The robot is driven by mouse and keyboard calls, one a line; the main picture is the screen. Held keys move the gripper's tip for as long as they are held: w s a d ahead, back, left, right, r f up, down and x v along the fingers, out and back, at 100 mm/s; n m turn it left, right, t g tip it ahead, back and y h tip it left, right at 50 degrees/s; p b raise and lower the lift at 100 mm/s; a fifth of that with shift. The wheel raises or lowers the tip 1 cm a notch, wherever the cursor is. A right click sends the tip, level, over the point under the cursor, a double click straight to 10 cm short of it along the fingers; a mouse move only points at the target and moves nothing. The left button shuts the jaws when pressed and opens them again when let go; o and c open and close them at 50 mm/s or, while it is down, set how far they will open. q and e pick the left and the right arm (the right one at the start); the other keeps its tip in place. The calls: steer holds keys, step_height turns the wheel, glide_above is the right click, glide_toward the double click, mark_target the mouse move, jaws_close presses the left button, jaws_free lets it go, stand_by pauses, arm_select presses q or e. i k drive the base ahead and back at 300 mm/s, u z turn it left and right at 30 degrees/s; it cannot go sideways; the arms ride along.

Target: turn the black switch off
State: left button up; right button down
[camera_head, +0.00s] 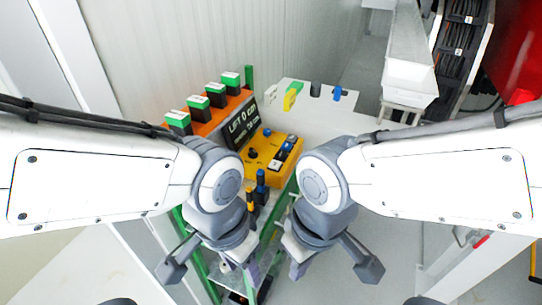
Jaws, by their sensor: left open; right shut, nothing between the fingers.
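A yellow control box (266,147) stands on the shelf in the middle of the head view. A small round black knob (252,153), which looks like the black switch, is on its left part. Its setting is too small to read. My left gripper (249,272) is open, below and in front of the box, pointing down. My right gripper (298,268) is shut and empty, to the right of the left one. Both are apart from the box. My wrists hide parts of the fingers.
A black display reading "LIFT 0 cm" (241,122) stands behind the box. Several green-and-black blocks (215,94) line an orange base to the left. Blue and black upright parts (261,186) stand in front of the box. A white table (340,117) lies behind to the right.

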mark_target(252, 154)
steer(key=k, duration=0.5)
steer(key=z, duration=1.15)
steer(key=i, duration=0.9)
steer(key=u, duration=2.3)
steer(key=i, duration=0.5)
steer(key=u, duration=0.05)
